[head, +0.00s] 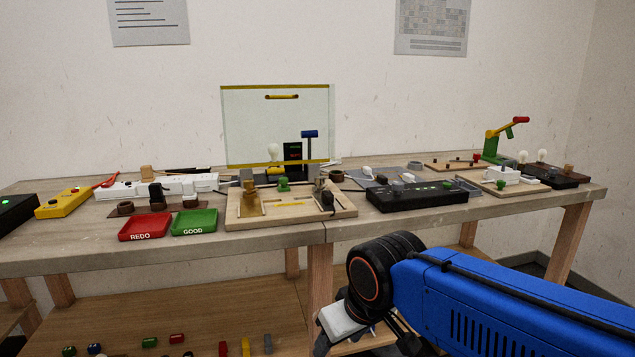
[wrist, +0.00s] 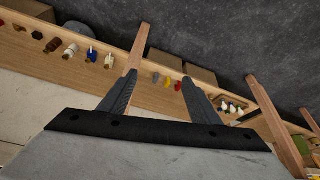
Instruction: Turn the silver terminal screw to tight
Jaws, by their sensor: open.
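A light wooden wiring board (head: 240,217) lies on the workbench near the middle of the head view. On it stand a brass knob (head: 249,188) at left, a green knob (head: 283,184) in the middle and a small greyish post (head: 319,184) at right. The post may be the silver terminal screw, but it is too small to tell, and so is its tightness. My gripper (wrist: 160,77) is open and empty in the wrist view, pointing toward the lower shelf. In the head view it hangs low, in front of the bench and well apart from the board.
A clear yellow-edged screen (head: 235,125) stands behind the board. A red tray (head: 145,227) and a green tray (head: 194,222) sit left of it; a black box with buttons (head: 416,196) sits right. Small parts lie on the lower shelf (head: 225,300). Open space lies before the bench.

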